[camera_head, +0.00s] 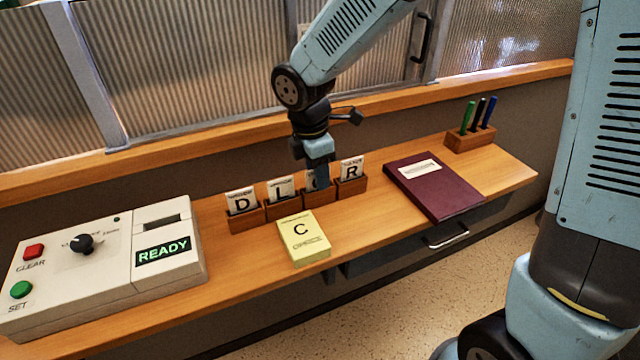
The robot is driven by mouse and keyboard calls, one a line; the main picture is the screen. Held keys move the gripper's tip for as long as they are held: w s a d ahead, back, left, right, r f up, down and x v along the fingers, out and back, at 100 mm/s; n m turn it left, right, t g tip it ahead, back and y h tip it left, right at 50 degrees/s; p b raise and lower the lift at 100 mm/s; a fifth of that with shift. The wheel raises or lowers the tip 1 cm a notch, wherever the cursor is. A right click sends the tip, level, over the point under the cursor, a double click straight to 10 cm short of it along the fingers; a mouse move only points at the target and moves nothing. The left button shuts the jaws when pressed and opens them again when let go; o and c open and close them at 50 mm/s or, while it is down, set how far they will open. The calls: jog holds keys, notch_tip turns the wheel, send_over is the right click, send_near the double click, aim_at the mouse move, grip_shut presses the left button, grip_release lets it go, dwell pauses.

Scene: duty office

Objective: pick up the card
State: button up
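Several white cards stand upright in a row of small wooden holders (247,219) on the desk. One card is marked D (241,203), and the card to its right (281,189) has a letter partly cut off from clear reading. A card marked R (351,169) stands at the right end. A third card between them is mostly hidden behind my gripper (320,185). My gripper points down at that card's holder, its fingers at the card's upper part. Whether the fingers are open or shut on the card does not show. A yellow pad marked C (303,238) lies flat in front of the holders.
A control box (105,262) with red and green buttons, a knob and a READY display stands at the left. A maroon book (437,195) lies right of the holders. A wooden pen holder (470,139) stands farther right. A ledge and ribbed glass run behind the desk.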

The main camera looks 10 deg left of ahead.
grip_shut()
dwell(0.3)
jog(key=shift+r, duration=0.25)
jog(key=s+r, duration=1.2)
jog(key=s, duration=0.2)
jog(key=shift+r, duration=0.25)
